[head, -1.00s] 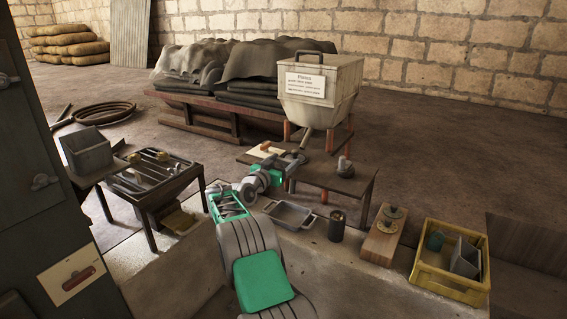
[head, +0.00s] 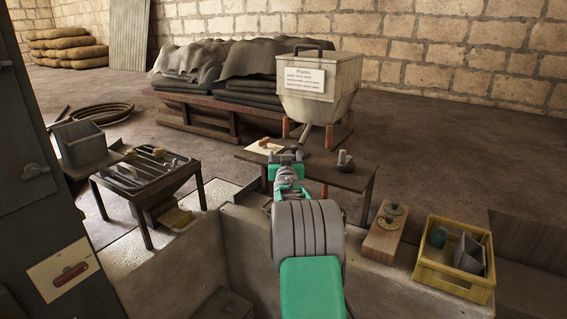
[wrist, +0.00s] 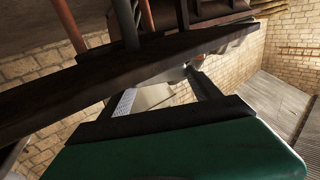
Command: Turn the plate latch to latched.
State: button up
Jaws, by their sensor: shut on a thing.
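My gripper (head: 287,156) is at the front left of the low dark table (head: 350,181), close to a cream board with an orange grip (head: 264,147). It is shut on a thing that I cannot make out. In the wrist view, the gripper's green body (wrist: 180,155) fills the bottom and the dark table edge (wrist: 60,95) crosses in front. I cannot pick out the plate latch for certain.
A hopper labelled "Plates" (head: 319,90) stands behind the table. A small knobbed piece (head: 344,160) sits on the table's right. A wooden block with discs (head: 384,234) and a yellow crate (head: 454,262) are at right. A tool table (head: 143,183) is at left.

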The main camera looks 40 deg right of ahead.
jog(key=n+y+b, duration=0.1)
jog(key=t+y+b, duration=0.1)
jog(key=n+t+y, duration=0.1)
jog(key=shift+s+d+f+n+b, duration=0.25)
jog(key=shift+d+f+n+b, duration=0.05)
jog(key=shift+d+f+b, duration=0.1)
jog(key=shift+r+n+t+y+b, duration=0.3)
jog(key=shift+n+y+b, duration=0.35)
jog(key=shift+y, duration=0.5)
jog(key=shift+r+n+t+y+b, duration=0.1)
jog(key=shift+n+t+y+b, duration=0.35)
jog(key=shift+n+y, duration=0.5)
jog(key=shift+y, duration=0.3)
jog(key=o, duration=1.4)
jog(key=shift+w, duration=0.1)
jog(key=shift+c, duration=0.2)
jog(key=s, duration=0.2)
jog(key=s+a, duration=0.1)
jog(key=s, duration=0.4)
jog(key=shift+s+a+b, duration=0.15)
jog(key=shift+s+b, duration=0.2)
jog(key=shift+b, duration=0.05)
